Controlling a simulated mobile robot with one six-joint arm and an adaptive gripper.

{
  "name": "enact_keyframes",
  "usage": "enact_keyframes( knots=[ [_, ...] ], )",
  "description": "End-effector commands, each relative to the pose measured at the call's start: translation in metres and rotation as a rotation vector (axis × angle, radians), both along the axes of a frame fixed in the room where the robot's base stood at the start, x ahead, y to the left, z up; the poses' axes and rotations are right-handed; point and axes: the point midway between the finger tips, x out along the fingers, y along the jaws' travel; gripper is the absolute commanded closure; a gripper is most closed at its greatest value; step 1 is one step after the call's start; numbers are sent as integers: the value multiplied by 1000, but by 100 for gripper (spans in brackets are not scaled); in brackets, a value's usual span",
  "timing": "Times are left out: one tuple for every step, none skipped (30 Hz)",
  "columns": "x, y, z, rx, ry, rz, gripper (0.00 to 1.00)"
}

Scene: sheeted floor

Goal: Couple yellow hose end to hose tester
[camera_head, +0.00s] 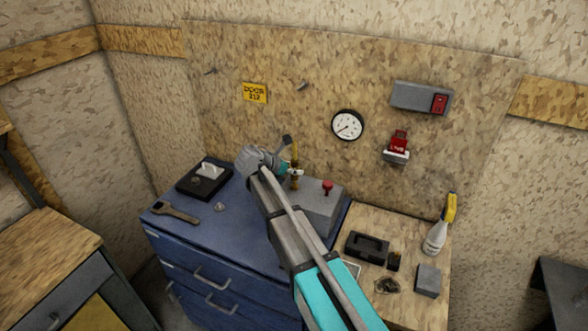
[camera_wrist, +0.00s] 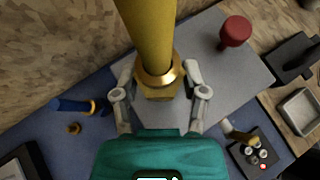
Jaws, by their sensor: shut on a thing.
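The yellow hose end (camera_wrist: 152,35) fills the upper middle of the wrist view, with a brass fitting (camera_wrist: 160,78) at its lower tip. My gripper (camera_wrist: 159,72) is shut on it, one finger on each side of the fitting. In the head view my gripper (camera_head: 284,167) is above the blue cabinet, and a little of the yellow hose (camera_head: 295,150) shows beside it. The grey hose tester (camera_head: 322,206) with a red knob (camera_head: 327,187) stands on the cabinet. Its grey top (camera_wrist: 215,85) lies beneath the fitting. I cannot tell whether the fitting touches the tester; its port is hidden.
The blue cabinet top (camera_head: 235,225) carries a wrench (camera_head: 175,212) and a black tray (camera_head: 193,190). A blue piece (camera_wrist: 72,105) with a brass ring lies left of the tester. A wooden table (camera_head: 350,225) with a black case (camera_head: 367,246) and spray bottle (camera_head: 436,236) stands right.

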Motion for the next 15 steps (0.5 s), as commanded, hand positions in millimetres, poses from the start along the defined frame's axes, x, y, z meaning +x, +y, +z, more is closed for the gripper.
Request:
enact_keyframes(
  knots=[
    [0, 0, 0, 0, 0, 0, 100],
    [0, 0, 0, 0, 0, 0, 100],
    [0, 0, 0, 0, 0, 0, 100],
    [0, 0, 0, 0, 0, 0, 100],
    [0, 0, 0, 0, 0, 0, 100],
    [0, 0, 0, 0, 0, 0, 100],
    [0, 0, -1, 0, 0, 0, 100],
    [0, 0, -1, 0, 0, 0, 100],
    [0, 0, -1, 0, 0, 0, 100],
    [0, 0, -2, 0, 0, 0, 100],
    [0, 0, -3, 0, 0, 0, 100],
    [0, 0, -3, 0, 0, 0, 100],
    [0, 0, -4, 0, 0, 0, 100],
    [0, 0, -5, 0, 0, 0, 100],
    [0, -1, -6, 0, 0, 0, 100]
  ],
)
